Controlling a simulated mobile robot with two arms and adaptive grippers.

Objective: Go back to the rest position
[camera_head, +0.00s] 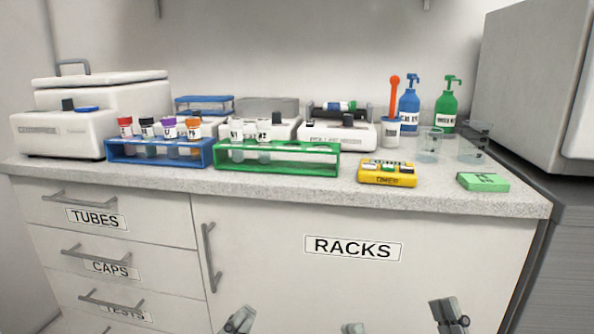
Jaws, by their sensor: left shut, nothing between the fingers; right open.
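My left gripper (238,320) shows at the bottom edge, in front of the white cabinet door, with its fingers together and nothing in them. My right gripper (401,322) shows at the bottom edge to its right. Its two fingertips are wide apart with only the cabinet front behind them. Both grippers are below the counter top and apart from everything on it. The rest of both arms is out of view.
The counter (320,190) bears a blue rack (160,160) with several capped tubes, a green rack (300,167) with tubes, a yellow timer (387,180), a green box (483,182), bottles and white machines. Drawer handles and a door handle (210,257) stick out below.

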